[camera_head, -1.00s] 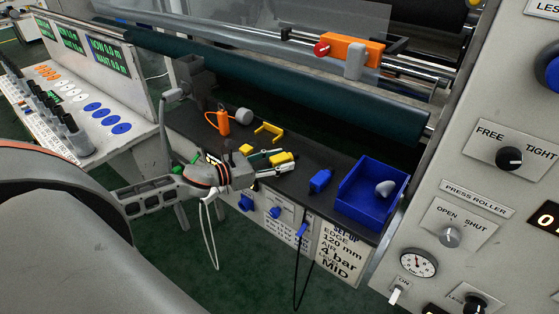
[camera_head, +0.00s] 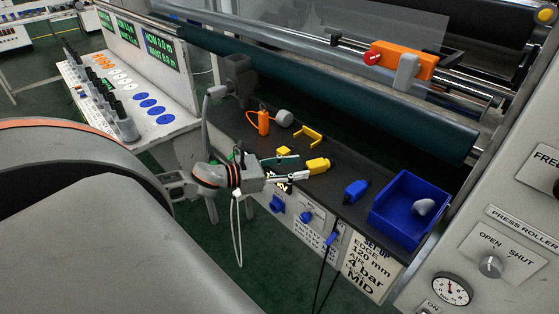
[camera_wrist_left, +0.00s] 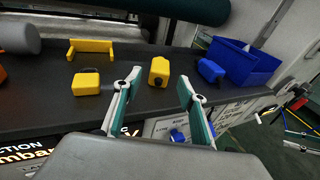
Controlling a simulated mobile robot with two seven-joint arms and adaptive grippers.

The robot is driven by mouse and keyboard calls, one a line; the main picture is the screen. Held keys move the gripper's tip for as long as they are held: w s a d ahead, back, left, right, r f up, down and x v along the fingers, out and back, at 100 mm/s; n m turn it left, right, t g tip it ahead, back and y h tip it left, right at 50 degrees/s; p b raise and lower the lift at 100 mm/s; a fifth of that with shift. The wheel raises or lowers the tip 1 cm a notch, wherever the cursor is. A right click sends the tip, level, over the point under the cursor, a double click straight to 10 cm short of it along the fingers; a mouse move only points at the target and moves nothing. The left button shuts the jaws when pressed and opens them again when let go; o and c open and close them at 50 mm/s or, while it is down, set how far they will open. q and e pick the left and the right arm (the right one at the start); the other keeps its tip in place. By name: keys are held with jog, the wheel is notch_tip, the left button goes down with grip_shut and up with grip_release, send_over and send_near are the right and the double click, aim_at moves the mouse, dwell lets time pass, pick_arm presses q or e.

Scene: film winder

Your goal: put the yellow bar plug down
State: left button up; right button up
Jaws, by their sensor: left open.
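The yellow bar plug (camera_head: 318,166) rests on the dark shelf (camera_head: 334,189). In the left wrist view the yellow bar plug (camera_wrist_left: 159,72) sits just beyond and between my fingertips, apart from them. My left gripper (camera_head: 302,168) is open and empty, its two fingers spread in the wrist view (camera_wrist_left: 160,82). A second, smaller yellow block (camera_head: 284,151) lies behind the fingers to the left; it shows in the wrist view (camera_wrist_left: 86,82) too. My right gripper is not in view.
A blue plug (camera_head: 356,191) and a blue bin (camera_head: 408,208) with a grey piece are on the right. A yellow bracket (camera_head: 308,136), a grey cylinder (camera_head: 284,117) and an orange tool (camera_head: 263,122) lie at the back left. The teal roller (camera_head: 330,95) runs behind the shelf.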

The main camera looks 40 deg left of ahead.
pick_arm(q)
jog(key=shift+v, duration=2.45)
jog(key=shift+s, duration=0.1)
